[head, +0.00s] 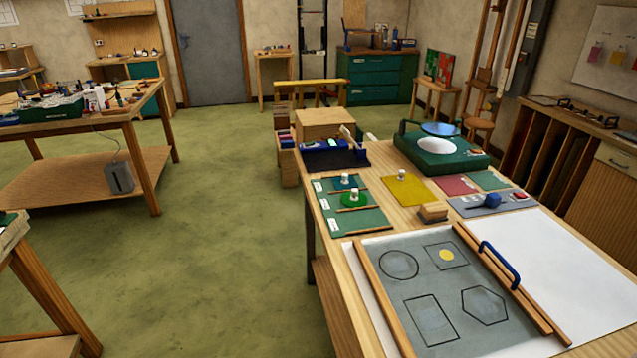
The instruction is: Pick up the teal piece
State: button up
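Several coloured pieces lie on the workbench, and I cannot tell for certain which one is the teal piece. A small blue-teal piece (345,182) with a white knob sits on a green mat at the bench's left. A green round piece (354,200) with a white knob lies just in front of it. A flat dark green-teal square (489,180) lies at the right, beside a dark red square (457,186). A yellow square (407,190) with a white knob lies between these groups. My gripper is not in view.
A grey panel (425,310) with black outlines and a small yellow spot lies in front, bordered by wooden strips, one with a blue handle (500,263). Green floor at left is open.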

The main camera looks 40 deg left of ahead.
aim_at(344, 182)
jog(key=u, duration=1.4)
